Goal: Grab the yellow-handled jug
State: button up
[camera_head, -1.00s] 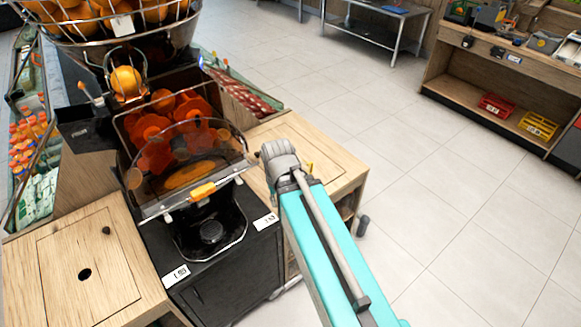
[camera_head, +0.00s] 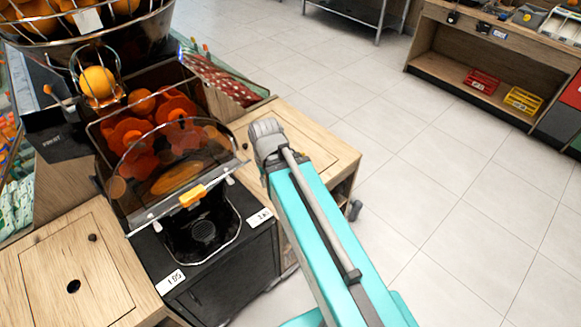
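I cannot make out a yellow-handled jug in this view. The orange juicer (camera_head: 140,215) stands at the left, with a clear front cover and a yellow tap handle (camera_head: 193,195). Its dark drip bay (camera_head: 203,231) below the tap looks empty. My turquoise arm reaches up from the bottom, and its grey end joint stands in front of the wooden counter (camera_head: 315,148) right of the juicer. My gripper does not show; it may be hidden behind that joint. Part of the counter is hidden behind my arm.
A wooden side counter (camera_head: 60,250) with a round hole is at the lower left. A wire basket of oranges (camera_head: 80,30) tops the juicer. A shelf unit (camera_head: 440,62) with red and yellow crates stands at the upper right. The tiled floor (camera_head: 440,180) between is clear.

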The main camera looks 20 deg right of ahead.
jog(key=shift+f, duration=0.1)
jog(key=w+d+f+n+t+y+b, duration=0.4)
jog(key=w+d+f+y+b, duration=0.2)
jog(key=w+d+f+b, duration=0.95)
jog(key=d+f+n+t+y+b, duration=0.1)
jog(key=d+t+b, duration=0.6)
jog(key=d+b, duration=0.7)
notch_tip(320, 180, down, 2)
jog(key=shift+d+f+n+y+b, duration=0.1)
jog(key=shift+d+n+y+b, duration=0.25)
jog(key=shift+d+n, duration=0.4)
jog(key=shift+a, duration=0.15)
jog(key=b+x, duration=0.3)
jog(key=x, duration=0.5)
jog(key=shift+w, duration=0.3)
